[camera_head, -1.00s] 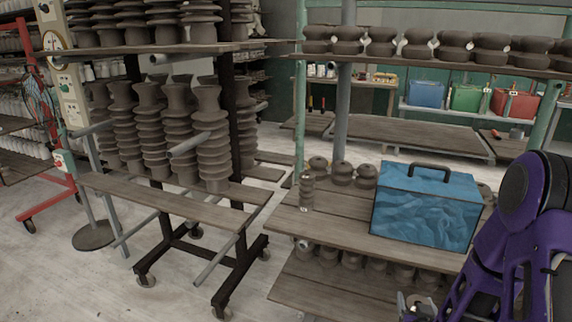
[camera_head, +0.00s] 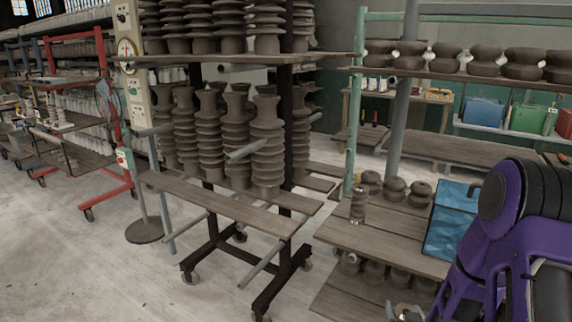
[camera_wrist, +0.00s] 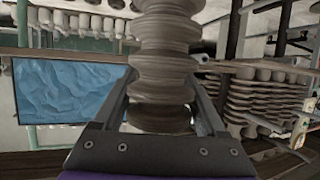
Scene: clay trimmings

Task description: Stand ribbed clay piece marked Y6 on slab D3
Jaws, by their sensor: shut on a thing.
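In the wrist view a grey-brown ribbed clay piece (camera_wrist: 165,45) sits between the fingers of my gripper (camera_wrist: 161,88), which is shut on it. Its top runs out of the frame, and no Y6 mark can be read. In the head view my purple arm fills the lower right, and the gripper is barely seen at the bottom edge. I cannot make out a slab marked D3.
A wheeled rack (camera_head: 225,205) holds tall ribbed pieces. A blue box (camera_head: 447,225) and rounded clay pieces (camera_head: 394,189) stand on the right wooden shelf (camera_head: 385,240). A red wheeled rack (camera_head: 108,130) is at left. Floor (camera_head: 90,270) is free at lower left.

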